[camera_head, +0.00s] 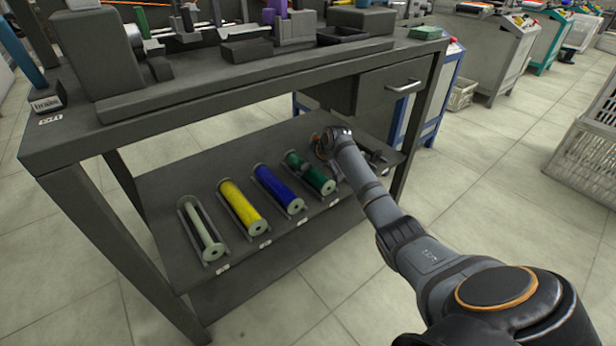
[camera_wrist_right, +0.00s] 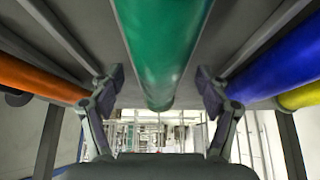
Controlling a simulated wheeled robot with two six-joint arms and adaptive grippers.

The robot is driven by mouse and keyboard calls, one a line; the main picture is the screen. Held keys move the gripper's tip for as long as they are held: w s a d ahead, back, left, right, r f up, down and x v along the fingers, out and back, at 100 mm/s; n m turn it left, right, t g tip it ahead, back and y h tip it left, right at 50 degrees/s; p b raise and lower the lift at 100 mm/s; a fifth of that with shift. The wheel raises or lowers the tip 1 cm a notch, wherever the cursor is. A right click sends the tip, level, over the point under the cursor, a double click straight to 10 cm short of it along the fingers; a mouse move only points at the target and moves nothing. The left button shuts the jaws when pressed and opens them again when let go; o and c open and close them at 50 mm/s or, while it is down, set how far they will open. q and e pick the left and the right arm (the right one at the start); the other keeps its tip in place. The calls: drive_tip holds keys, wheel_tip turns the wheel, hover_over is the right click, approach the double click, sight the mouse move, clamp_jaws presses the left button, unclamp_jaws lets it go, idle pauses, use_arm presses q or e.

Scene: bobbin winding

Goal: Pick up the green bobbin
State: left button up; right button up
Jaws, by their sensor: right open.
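The green bobbin (camera_head: 311,173) lies in a holder on the lower shelf (camera_head: 160,200) of the dark workbench, to the right of the blue bobbin. In the right wrist view the green bobbin (camera_wrist_right: 163,45) runs down the middle, between the two fingers. My right gripper (camera_wrist_right: 158,88) is open, with one finger on each side of the bobbin and a visible gap to each. In the head view my right arm reaches to the right end of the shelf, and its wrist hides most of the gripper. My left gripper is not in view.
A blue bobbin (camera_head: 279,190), a yellow bobbin (camera_head: 243,208) and a pale bobbin (camera_head: 203,230) lie left of the green one. An orange bobbin (camera_wrist_right: 40,78) shows in the wrist view. The bench top (camera_head: 250,68) overhangs the shelf, with a drawer (camera_head: 395,85) at right.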

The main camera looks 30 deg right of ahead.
drive_tip(key=shift+r, duration=0.1)
drive_tip(key=c, duration=1.4)
